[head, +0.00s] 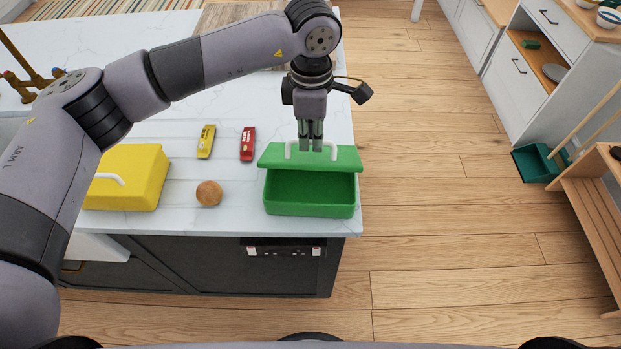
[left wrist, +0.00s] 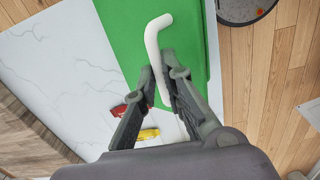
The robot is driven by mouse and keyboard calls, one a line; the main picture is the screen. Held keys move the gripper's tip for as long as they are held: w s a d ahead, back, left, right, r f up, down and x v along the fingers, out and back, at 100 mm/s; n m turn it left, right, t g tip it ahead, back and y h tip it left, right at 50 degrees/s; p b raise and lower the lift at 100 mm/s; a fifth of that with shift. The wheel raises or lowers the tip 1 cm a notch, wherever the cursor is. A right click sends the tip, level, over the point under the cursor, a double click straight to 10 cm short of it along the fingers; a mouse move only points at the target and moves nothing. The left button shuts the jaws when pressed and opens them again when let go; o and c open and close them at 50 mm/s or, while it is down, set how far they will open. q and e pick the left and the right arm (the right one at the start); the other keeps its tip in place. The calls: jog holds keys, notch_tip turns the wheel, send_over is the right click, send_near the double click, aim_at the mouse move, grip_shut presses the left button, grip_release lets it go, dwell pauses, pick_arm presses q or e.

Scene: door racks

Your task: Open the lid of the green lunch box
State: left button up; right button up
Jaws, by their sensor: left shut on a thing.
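The green lunch box (head: 310,208) stands on the white counter near its right front corner. Its lid (head: 345,159) is tilted up, with the front raised and a dark gap showing the inside. A white handle (left wrist: 151,50) is on top of the lid. My left gripper (head: 310,146) comes down from above and is shut on the handle. In the left wrist view its two fingers (left wrist: 158,85) sit on either side of the handle. The gripper hides part of the handle in the head view. My right gripper is not in view.
A yellow lunch box (head: 128,180), a round orange-brown fruit (head: 209,193), a yellow toy car (head: 206,142) and a red toy car (head: 248,144) are left of the green box. The counter ends just right of it, above the wooden floor (head: 440,200).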

pick_arm(q)
jog(key=shift+w, duration=0.15)
jog(key=shift+w+r+b, duration=0.3)
jog(key=shift+w+r, duration=0.05)
jog(key=shift+w, duration=0.2)
dwell(0.5)
jog(key=shift+w+d+r+b, duration=0.1)
jog(key=shift+w+r+b, duration=0.2)
jog(key=shift+w, duration=0.3)
jog(key=shift+w, duration=0.3)
jog(key=shift+w+r, duration=0.15)
jog(key=shift+w, duration=0.1)
jog(key=shift+w+b, duration=0.1)
jog(key=shift+b, duration=0.2)
